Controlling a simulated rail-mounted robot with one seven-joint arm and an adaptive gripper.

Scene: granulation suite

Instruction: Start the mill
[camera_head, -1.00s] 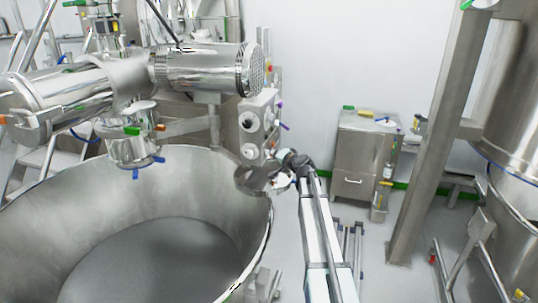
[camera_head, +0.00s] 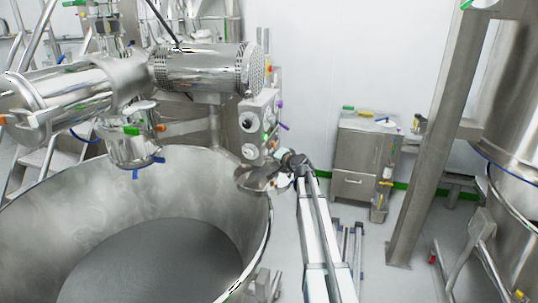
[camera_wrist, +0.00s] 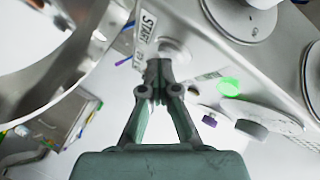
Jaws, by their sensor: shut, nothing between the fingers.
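The mill (camera_head: 205,70) is a polished steel machine with a ribbed, perforated motor housing at upper left in the head view. Its grey control box (camera_head: 257,125) hangs at the right, with round knobs on its face. In the wrist view, my gripper (camera_wrist: 158,66) is shut and empty. Its fingertips are at or just in front of a pale round button (camera_wrist: 173,52) beside a START label (camera_wrist: 146,24); I cannot tell whether they touch. A green lamp (camera_wrist: 229,87) glows on the panel to the right of the fingertips. The fingers partly cover the button.
A large open steel bowl (camera_head: 225,165) fills the lower left below the mill. A steel cabinet (camera_head: 355,185) stands by the back wall, and a slanted steel post (camera_head: 435,140) at the right. Open floor lies before the cabinet.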

